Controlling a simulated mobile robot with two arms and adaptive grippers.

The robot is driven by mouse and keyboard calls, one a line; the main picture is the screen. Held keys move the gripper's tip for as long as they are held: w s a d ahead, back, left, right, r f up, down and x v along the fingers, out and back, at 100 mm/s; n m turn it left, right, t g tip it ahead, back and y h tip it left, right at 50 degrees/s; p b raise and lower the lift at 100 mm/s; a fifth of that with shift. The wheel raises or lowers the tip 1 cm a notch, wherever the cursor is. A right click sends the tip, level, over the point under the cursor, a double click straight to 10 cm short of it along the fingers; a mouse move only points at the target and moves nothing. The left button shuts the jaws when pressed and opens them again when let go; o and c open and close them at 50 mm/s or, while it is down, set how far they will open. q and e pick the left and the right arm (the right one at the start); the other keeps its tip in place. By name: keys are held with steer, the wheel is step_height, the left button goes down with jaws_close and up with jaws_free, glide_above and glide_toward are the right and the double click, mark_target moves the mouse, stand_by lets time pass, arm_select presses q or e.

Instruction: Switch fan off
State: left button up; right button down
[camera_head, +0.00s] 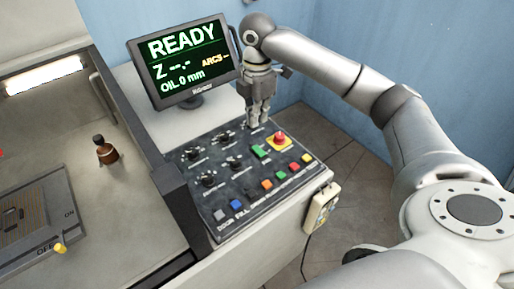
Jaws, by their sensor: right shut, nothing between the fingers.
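The control panel (196,156) is a black sloping console with several knobs and coloured push buttons. Its small labels are mostly too small to read, so I cannot tell which control, if any, is marked for the fan. My right gripper (257,122) points down at the panel's back edge, left of the red emergency button (279,139) and behind the green button (258,151). Its fingers are shut and empty. I cannot tell whether they touch the panel. At the lower left, a yellow-tipped lever (60,248) lies beside the word OFF. My left gripper is out of view.
A monitor (191,98) reading READY stands behind the panel. A brown bottle (106,151) stands in the grey tank area at left. A dark post (183,200) separates tank and panel. A cream handheld pendant (321,208) hangs on the console's right side.

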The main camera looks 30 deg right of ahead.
steer(key=p, duration=0.2)
glide_above(257, 158)
step_height(257, 158, down, 6)
steer(key=f, duration=0.1)
step_height(257, 158, down, 5)
steer(key=shift+d+p, duration=0.1)
steer(key=shift+p, duration=0.55)
steer(key=shift+f, duration=0.5)
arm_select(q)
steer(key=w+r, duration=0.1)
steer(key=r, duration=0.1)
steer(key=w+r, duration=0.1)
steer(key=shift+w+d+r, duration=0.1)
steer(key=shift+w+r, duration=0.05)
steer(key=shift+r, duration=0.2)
arm_select(e)
steer(key=shift+f, duration=0.1)
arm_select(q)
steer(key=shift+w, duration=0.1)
